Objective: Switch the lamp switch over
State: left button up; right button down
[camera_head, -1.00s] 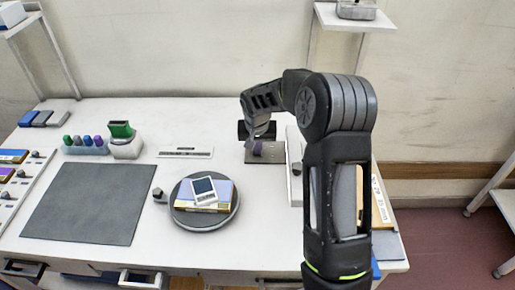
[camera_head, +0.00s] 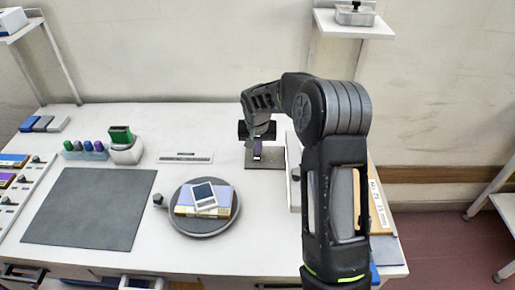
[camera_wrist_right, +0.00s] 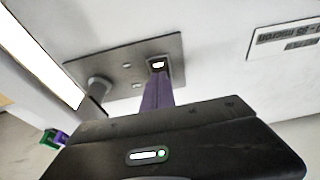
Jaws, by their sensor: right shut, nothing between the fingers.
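My left gripper is not in view.
A round turntable (camera_head: 205,228) with a box and a small device stands left of my right arm. A dark mat (camera_head: 90,205) lies further left. A white labelled strip (camera_head: 185,157) lies on the table left of the lamp. A pale block (camera_head: 294,170) stands right of the plate.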

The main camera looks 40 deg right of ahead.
jog(key=v, duration=0.1)
jog(key=p+v, duration=0.1)
jog(key=v, duration=0.1)
jog(key=p+v, duration=0.1)
jog(key=shift+w+d+r, duration=0.25)
jog(key=shift+w+r, duration=0.05)
jog(key=shift+w, duration=0.05)
jog(key=shift+s+a+r+b, duration=0.3)
jog(key=shift+a+r+b, duration=0.05)
jog(key=shift+b, duration=0.2)
notch_tip(320, 180, up, 7)
jog(key=b, duration=0.2)
send_over(258, 157)
jog(key=s+a, duration=0.3)
jog(key=s, duration=0.1)
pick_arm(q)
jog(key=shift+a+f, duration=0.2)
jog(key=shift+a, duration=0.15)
pick_arm(e)
jog(key=shift+w+r, duration=0.1)
jog(key=shift+r, duration=0.15)
